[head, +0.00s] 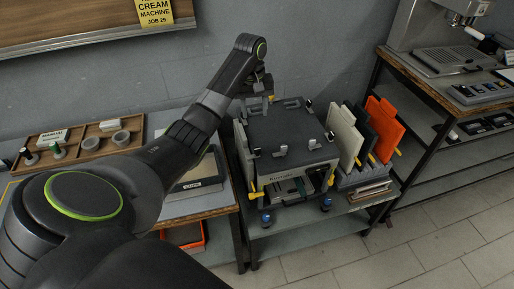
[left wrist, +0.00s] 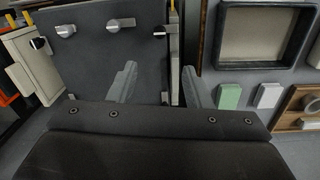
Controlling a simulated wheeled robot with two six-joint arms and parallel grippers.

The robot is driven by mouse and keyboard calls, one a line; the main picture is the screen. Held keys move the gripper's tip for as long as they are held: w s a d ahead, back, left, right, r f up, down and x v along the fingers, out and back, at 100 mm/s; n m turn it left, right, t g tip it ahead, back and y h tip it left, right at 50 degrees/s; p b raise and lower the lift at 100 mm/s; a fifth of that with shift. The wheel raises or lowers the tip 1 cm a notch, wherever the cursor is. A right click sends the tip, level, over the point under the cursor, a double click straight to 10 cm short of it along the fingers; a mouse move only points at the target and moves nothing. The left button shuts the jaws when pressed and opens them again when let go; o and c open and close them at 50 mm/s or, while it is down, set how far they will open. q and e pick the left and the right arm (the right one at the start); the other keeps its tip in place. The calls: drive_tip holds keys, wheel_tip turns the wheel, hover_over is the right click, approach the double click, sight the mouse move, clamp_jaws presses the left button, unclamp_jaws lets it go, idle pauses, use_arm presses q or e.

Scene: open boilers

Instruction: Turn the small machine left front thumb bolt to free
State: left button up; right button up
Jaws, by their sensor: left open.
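The small machine (head: 292,128) is a grey box with a dark flat top, standing on a cart. Another small fitting (head: 253,153) is at the left front side. Which is the left front thumb bolt I cannot tell for certain. In the left wrist view several knobs line the far edge of the dark top (left wrist: 92,55). My left gripper (head: 262,88) is above the machine's back left part, fingers apart and empty; they also show in the left wrist view (left wrist: 160,87).
Upright white, dark and orange panels (head: 384,125) stand right of the machine. A bench with wooden trays (head: 85,143) is at left. A coffee machine (head: 440,30) is on a bench at right. The wall is close behind. The floor in front is clear.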

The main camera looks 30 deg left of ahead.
sight(257, 149)
use_arm(q)
drive_tip(key=f, duration=1.5)
drive_tip(key=shift+w+d+f, duration=0.2)
drive_tip(key=shift+w+d, duration=0.05)
drive_tip(key=shift+d, duration=0.05)
drive_tip(key=shift+f, duration=0.55)
use_arm(e)
drive_tip(key=shift+f, duration=0.35)
use_arm(q)
clamp_jaws()
use_arm(e)
drive_tip(key=shift+r, duration=0.1)
